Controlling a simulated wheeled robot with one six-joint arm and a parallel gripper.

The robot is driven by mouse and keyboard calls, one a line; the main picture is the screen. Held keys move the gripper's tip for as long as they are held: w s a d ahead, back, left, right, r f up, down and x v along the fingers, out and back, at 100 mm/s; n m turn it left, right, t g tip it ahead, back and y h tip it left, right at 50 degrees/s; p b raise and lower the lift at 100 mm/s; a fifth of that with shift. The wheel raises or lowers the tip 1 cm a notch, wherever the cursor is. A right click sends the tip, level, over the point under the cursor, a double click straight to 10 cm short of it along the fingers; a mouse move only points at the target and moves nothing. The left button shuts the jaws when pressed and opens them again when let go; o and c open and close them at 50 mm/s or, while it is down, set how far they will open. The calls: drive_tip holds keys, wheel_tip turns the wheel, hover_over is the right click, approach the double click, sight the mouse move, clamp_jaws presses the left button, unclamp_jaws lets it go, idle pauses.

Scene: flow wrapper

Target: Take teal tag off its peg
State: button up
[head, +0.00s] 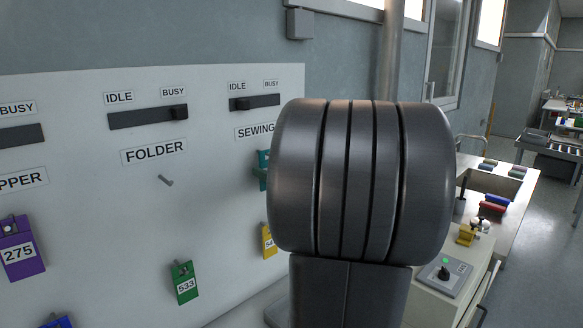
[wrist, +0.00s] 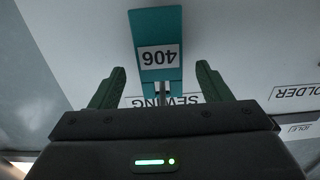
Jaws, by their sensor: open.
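The teal tag (wrist: 160,36) shows in the wrist view, upside down in the picture and marked 406. It hangs on a peg by the SEWING label (wrist: 182,100). My gripper (wrist: 161,82) is open, with one dark green finger on each side of the tag's near end. I cannot tell whether a finger touches it. In the head view only a part of the teal tag (head: 263,170) shows at the left edge of my arm, which hides the rest. The gripper is hidden there too.
The white board also bears a green tag 533 (head: 184,282), a purple tag 275 (head: 20,248) and a partly hidden yellow tag (head: 268,241). A bare peg (head: 166,180) sticks out under FOLDER. Sliders (head: 148,116) sit above. A bench (head: 514,187) stands at right.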

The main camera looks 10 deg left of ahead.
drive_tip(key=shift+x, duration=0.8)
drive_tip(key=shift+c, duration=0.4)
drive_tip(key=c, duration=1)
drive_tip(key=shift+r+b, duration=0.3)
drive_tip(key=shift+r, duration=0.15)
drive_tip(key=shift+s+d, duration=0.1)
drive_tip(key=shift+d, duration=0.05)
drive_tip(key=shift+b+v, duration=2.8)
drive_tip(key=shift+v, duration=1.55)
drive_tip(key=shift+s, duration=0.15)
